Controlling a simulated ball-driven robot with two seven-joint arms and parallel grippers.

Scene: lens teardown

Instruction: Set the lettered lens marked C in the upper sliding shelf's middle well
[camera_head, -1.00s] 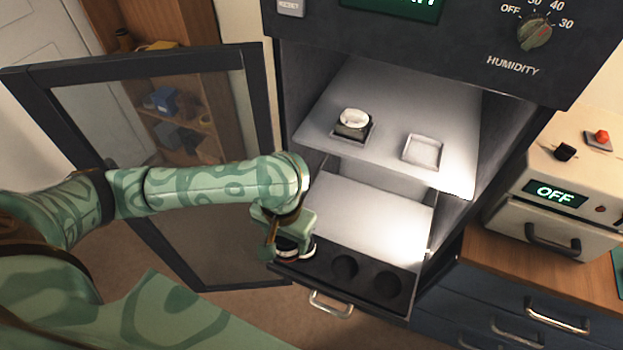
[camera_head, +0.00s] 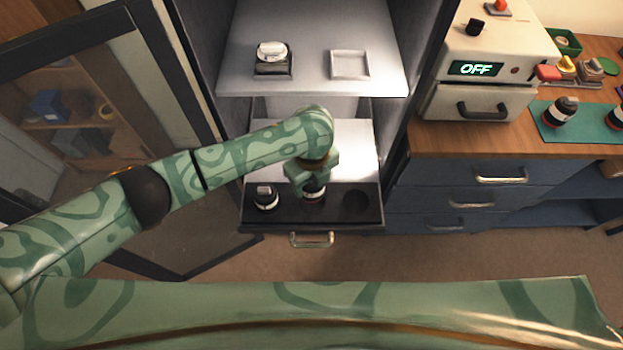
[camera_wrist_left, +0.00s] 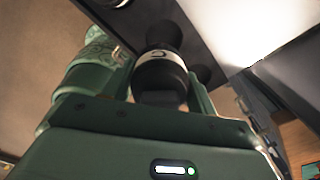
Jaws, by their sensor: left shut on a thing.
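My left gripper (camera_head: 313,182) is shut on a dark lens (camera_head: 313,194) with a pale band. In the left wrist view the lens (camera_wrist_left: 162,68) stands between the fingers (camera_wrist_left: 163,90), and its band bears a letter that looks like C. The lens is at the middle well of the pulled-out black sliding shelf (camera_head: 335,217) and hides that well. I cannot tell whether its foot is in the well or just above it. Another lens (camera_head: 265,198) sits in the left well. The right well (camera_head: 355,201) is empty. My right gripper is out of view.
Above, a pale shelf (camera_head: 320,82) holds a dark piece with a white top (camera_head: 271,56) and an empty square recess (camera_head: 349,65). The open cabinet door (camera_head: 100,130) is at left. At right, a boxy device reading OFF (camera_head: 497,50) and a teal mat (camera_head: 580,125) occupy the counter.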

